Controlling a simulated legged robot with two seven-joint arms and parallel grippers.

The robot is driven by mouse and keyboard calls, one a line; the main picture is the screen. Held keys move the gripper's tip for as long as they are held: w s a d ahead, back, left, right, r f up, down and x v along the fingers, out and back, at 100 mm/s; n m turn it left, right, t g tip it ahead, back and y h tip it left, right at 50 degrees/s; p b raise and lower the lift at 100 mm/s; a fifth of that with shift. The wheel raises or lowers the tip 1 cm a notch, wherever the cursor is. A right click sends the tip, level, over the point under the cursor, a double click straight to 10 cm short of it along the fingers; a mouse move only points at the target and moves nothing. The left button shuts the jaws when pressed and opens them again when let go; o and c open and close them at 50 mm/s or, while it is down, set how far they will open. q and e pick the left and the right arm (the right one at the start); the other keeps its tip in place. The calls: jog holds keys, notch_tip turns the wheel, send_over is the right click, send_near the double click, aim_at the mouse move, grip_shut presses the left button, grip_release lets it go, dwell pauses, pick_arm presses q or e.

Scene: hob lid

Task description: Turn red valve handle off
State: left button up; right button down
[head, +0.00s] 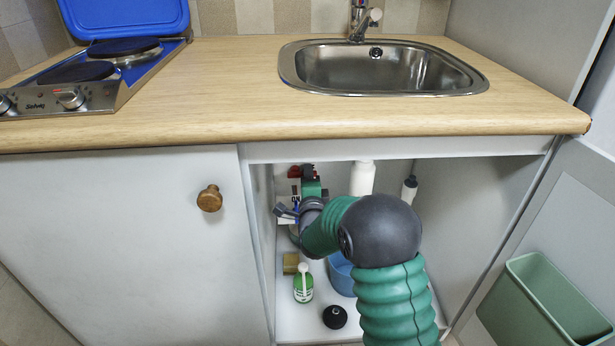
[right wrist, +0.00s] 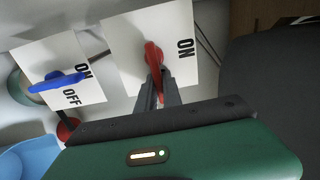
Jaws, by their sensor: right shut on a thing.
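The red valve handle (right wrist: 152,58) is in the right wrist view, in front of a white card (right wrist: 122,35) with the word ON at its right side. My right gripper (right wrist: 158,78) is shut on the red handle, with its dark fingers on either side of it. In the head view my right arm reaches into the open cabinet under the sink, and the gripper (head: 310,181) is at the back left of it. The fingertips are mostly hidden there. My left gripper is not in view.
A blue handle (right wrist: 58,82) with its own ON and OFF card is left of the red one. On the cabinet floor are a green spray bottle (head: 303,284), a black round object (head: 335,317) and a blue container (head: 341,275).

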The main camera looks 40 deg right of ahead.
jog(key=shift+s+d+f+m, duration=0.1)
jog(key=shift+f+m, duration=0.2)
jog(key=shift+f, duration=0.1)
jog(key=c, duration=1.5)
grip_release()
jog(key=shift+r, duration=0.1)
jog(key=shift+r, duration=0.1)
jog(key=p+v, duration=0.6)
jog(key=v, duration=1)
jog(key=shift+s, duration=0.4)
